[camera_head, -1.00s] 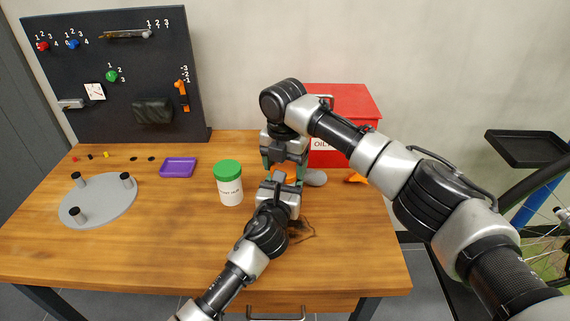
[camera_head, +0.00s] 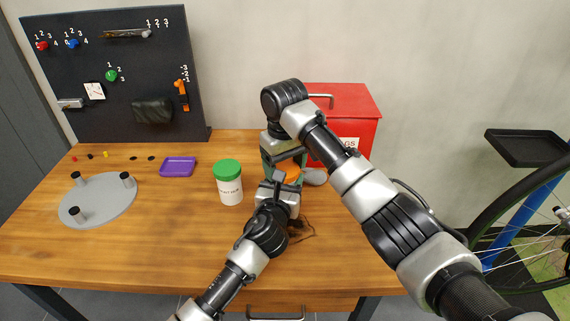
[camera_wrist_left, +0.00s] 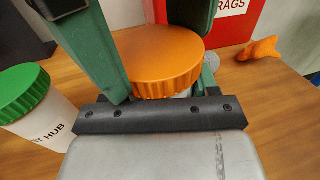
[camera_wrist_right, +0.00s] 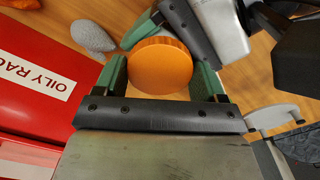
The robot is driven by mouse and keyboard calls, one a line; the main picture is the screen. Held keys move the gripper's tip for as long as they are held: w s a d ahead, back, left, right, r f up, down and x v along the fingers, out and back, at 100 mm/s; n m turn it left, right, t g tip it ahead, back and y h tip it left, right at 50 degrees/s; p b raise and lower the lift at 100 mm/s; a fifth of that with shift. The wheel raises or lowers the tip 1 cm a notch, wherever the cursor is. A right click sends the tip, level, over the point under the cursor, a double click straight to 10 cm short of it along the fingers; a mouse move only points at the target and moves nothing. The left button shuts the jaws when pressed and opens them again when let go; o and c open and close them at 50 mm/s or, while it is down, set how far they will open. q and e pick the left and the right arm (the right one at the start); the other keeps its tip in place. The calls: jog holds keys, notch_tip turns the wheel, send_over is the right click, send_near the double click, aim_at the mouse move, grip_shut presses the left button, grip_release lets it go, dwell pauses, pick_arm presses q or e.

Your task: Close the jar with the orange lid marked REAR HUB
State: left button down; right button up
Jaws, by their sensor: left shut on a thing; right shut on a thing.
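The orange lid (camera_wrist_right: 160,66) lies between the green fingers of my right gripper (camera_wrist_right: 168,78), which is shut on it from above. In the left wrist view the lid (camera_wrist_left: 161,62) sits level on top of a jar, of which only a pale strip shows below it. My left gripper (camera_wrist_left: 160,85) is shut around that jar's body from the front. In the head view the lid (camera_head: 288,172) shows between both grippers, at the right part of the table. Most of the jar and any marking on it are hidden, so I cannot tell how tightly the lid sits.
A white jar with a green lid (camera_head: 228,182) stands left of the grippers. Behind are a red oily-rags box (camera_head: 352,110), a grey object (camera_wrist_right: 92,37) and an orange object (camera_wrist_left: 260,49). A purple tray (camera_head: 178,167) and grey round plate (camera_head: 98,203) lie left.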

pick_arm(q)
jog(key=shift+s+d, duration=0.15)
jog(key=shift+d, duration=0.1)
pick_arm(e)
jog(key=m, duration=0.5)
jog(key=shift+a+r, duration=0.1)
jog(key=m, duration=0.5)
jog(key=shift+m, duration=0.4)
jog(key=o, duration=0.9)
pick_arm(q)
jog(key=shift+a, duration=0.1)
pick_arm(e)
jog(key=shift+o, duration=0.6)
jog(key=shift+r, duration=0.1)
pick_arm(q)
jog(key=shift+a, duration=0.1)
pick_arm(e)
notch_tip(320, 180, up, 3)
jog(key=shift+r, duration=0.6)
jog(key=shift+c, duration=0.4)
